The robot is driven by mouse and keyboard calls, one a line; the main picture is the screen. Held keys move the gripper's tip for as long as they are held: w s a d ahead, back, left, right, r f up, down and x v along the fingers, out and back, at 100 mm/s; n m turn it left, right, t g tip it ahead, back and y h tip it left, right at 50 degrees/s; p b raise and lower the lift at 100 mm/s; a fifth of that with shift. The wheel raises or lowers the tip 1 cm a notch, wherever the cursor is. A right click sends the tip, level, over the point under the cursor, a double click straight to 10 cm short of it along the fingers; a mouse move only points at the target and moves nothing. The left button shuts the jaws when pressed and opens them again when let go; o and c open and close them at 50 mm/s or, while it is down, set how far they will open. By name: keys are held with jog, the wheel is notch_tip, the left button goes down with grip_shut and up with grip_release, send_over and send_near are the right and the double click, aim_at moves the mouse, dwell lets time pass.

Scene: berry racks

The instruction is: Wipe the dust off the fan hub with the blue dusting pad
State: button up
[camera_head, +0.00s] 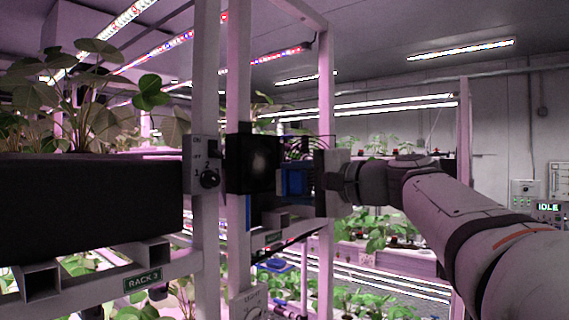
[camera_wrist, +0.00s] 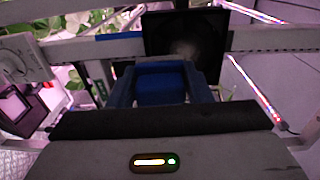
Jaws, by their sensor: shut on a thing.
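The fan is a black square box (camera_head: 252,162) on the white rack post, with a pale, dusty-looking patch at the hub on its face. My gripper (camera_head: 297,172) is just right of the fan, shut on the blue dusting pad (camera_head: 292,184). The pad also shows in the wrist view (camera_wrist: 160,88), in front of the gripper body. I cannot tell whether the pad touches the fan.
A dark planter (camera_head: 90,195) with leafy plants is at left above the RACK 3 sign (camera_head: 142,283). A switch box with a knob (camera_head: 208,178) is on the post left of the fan. White posts (camera_head: 327,90) stand close around my gripper.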

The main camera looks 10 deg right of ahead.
aim_at(268, 164)
jog(key=shift+y, duration=0.4)
jog(key=shift+w+a+r+p, duration=0.35)
jog(key=shift+a+r, duration=0.2)
jog(key=shift+a, duration=0.25)
jog(key=shift+w+a+r+p, duration=0.35)
jog(key=shift+a+r, duration=0.2)
jog(key=shift+a, duration=0.2)
jog(key=shift+w+a+r+p, duration=0.35)
jog(key=shift+a+r, duration=0.2)
jog(key=shift+a, duration=0.25)
jog(key=shift+x, duration=1)
jog(key=shift+d, duration=0.15)
jog(key=shift+w+d, duration=2.1)
jog(key=shift+w, duration=0.1)
jog(key=shift+s+a, duration=0.1)
jog(key=shift+a, duration=0.05)
